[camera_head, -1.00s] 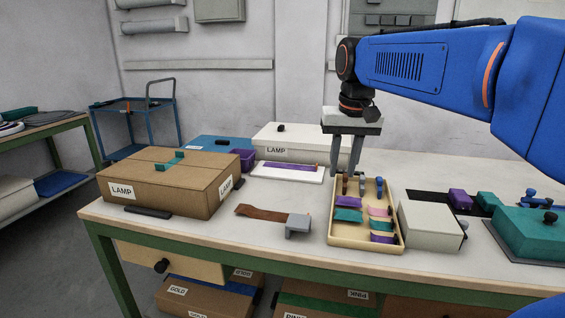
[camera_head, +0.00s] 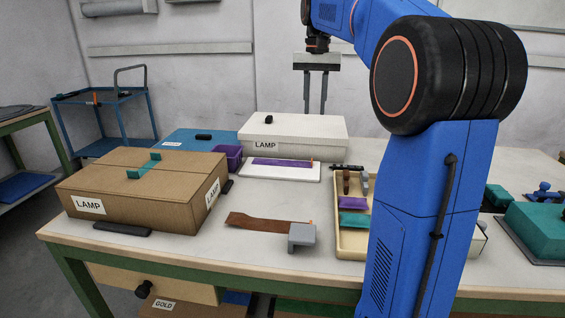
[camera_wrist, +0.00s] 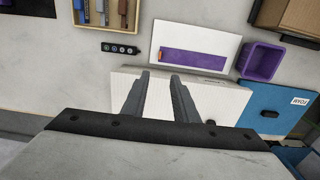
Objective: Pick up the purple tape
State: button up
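A long flat purple tape strip (camera_head: 268,162) with a small orange end lies on a white board at the back middle of the table. It also shows in the wrist view (camera_wrist: 192,58), above and right of my fingertips. Other purple pieces (camera_head: 352,203) lie in the beige tray, which my arm partly covers. My gripper (camera_head: 315,110) points down, high over the white lamp box at the back. In the wrist view its two fingers (camera_wrist: 160,74) are apart with nothing between them, and the purple strip is clear of them.
The white lamp box (camera_head: 300,136) stands behind the white board (camera_head: 290,174). A purple bin (camera_head: 228,157) is left of the board. A brown lamp carton (camera_head: 135,190) fills the table's left. A brown strip with a grey block (camera_head: 302,236) lies in front. A dark remote (camera_wrist: 122,48) lies beside the tray (camera_wrist: 82,28).

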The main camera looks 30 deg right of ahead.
aim_at(313, 139)
notch_tip(313, 139, down, 11)
jog(key=shift+f, duration=0.1)
jog(key=shift+s+a+f, duration=0.1)
jog(key=shift+s+f, duration=0.05)
jog(key=shift+f, duration=1.2)
jog(key=shift+s+a+f, duration=0.1)
jog(key=shift+f, duration=1.2)
grip_shut()
